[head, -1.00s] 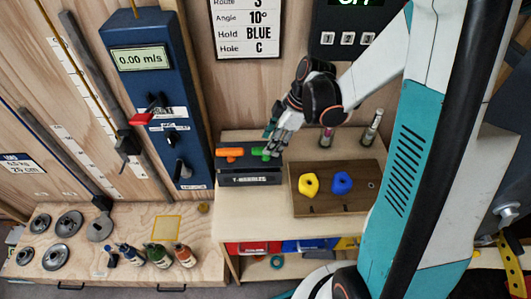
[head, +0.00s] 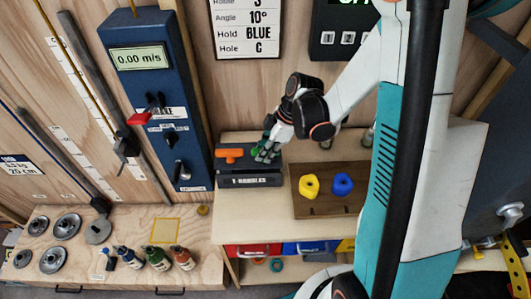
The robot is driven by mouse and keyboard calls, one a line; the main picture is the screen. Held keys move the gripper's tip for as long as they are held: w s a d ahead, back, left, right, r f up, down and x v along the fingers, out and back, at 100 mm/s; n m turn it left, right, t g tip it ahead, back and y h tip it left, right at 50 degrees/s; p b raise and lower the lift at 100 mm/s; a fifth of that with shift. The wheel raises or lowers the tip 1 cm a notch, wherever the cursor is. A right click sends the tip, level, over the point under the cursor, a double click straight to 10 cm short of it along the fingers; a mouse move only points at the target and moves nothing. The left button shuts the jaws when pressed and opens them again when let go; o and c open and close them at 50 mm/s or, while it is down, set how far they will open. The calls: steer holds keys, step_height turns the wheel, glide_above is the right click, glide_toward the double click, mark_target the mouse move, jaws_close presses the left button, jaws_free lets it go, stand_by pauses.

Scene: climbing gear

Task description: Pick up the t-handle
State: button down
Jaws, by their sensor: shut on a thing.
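A dark holder labelled T-HANDLES (head: 250,181) stands on the wooden bench in the head view. An orange t-handle (head: 230,154) sits at the left of its top. A green t-handle (head: 261,149) is at the right, mostly hidden by my gripper. My gripper (head: 266,153) is at the right part of the holder, with its fingers shut on the green t-handle. I cannot tell whether the handle is still seated in the holder.
A wooden board (head: 325,205) with a yellow hold (head: 309,186) and a blue hold (head: 342,184) lies to the right. A blue panel (head: 156,95) with levers stands to the left. Several bottles and discs sit on the lower left bench.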

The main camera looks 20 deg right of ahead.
steer(key=shift+r, duration=0.15)
step_height(320, 180, up, 20)
steer(key=p, duration=0.4)
stand_by(0.4)
